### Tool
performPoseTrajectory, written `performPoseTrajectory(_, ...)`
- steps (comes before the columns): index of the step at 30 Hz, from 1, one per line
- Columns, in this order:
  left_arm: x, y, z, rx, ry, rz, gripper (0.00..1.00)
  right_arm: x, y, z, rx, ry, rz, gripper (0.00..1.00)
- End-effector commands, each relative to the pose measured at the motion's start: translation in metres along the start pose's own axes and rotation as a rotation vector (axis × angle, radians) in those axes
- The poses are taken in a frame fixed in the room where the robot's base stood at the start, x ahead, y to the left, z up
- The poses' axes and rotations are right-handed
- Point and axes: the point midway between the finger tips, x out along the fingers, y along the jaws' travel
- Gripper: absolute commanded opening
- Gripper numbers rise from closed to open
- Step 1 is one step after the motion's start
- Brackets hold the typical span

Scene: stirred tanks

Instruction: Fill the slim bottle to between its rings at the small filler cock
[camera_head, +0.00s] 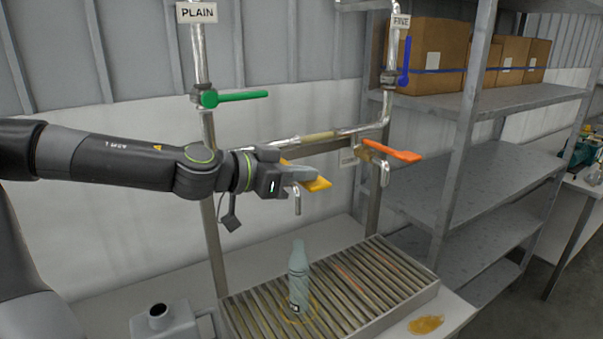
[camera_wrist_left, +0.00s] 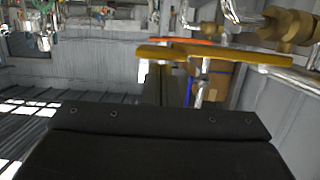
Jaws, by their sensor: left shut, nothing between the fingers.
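The slim bottle (camera_head: 298,275) is pale blue-green and stands upright on the slatted drip grate (camera_head: 240,322), with a dark label band low on it. Its rings and fill level are too small to make out. A metal spout (camera_head: 297,202) hangs above it. A cock with a yellow lever (camera_head: 320,184) is just above that spout; the lever also crosses the left wrist view (camera_wrist_left: 215,56). My left gripper (camera_head: 312,174) is shut and empty, right at the yellow lever; whether it touches the lever is unclear. My right gripper is not in view.
A second cock has an orange lever (camera_head: 392,150). A green lever (camera_head: 235,97) sits under the PLAIN sign (camera_head: 197,12), a blue lever (camera_head: 406,60) under another sign. A yellowish puddle (camera_head: 426,325) lies right of the grate. Grey shelves (camera_head: 440,180) stand at right.

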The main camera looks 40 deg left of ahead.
Motion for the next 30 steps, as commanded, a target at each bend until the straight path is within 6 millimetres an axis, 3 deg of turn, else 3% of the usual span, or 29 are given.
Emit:
performPoseTrajectory(5, 0.001, 0.0, 0.003, 0.01, 0.0, -0.002, 0.0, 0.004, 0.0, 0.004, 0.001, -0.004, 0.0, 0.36)
performPoseTrajectory(19, 0.011, 0.003, 0.042, 0.214, 0.0, -0.053, 0.0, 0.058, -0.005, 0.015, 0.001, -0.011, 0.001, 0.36)
performPoseTrajectory(30, 0.009, 0.003, 0.036, 0.211, -0.001, -0.053, 0.0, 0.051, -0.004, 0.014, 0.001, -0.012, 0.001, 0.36)
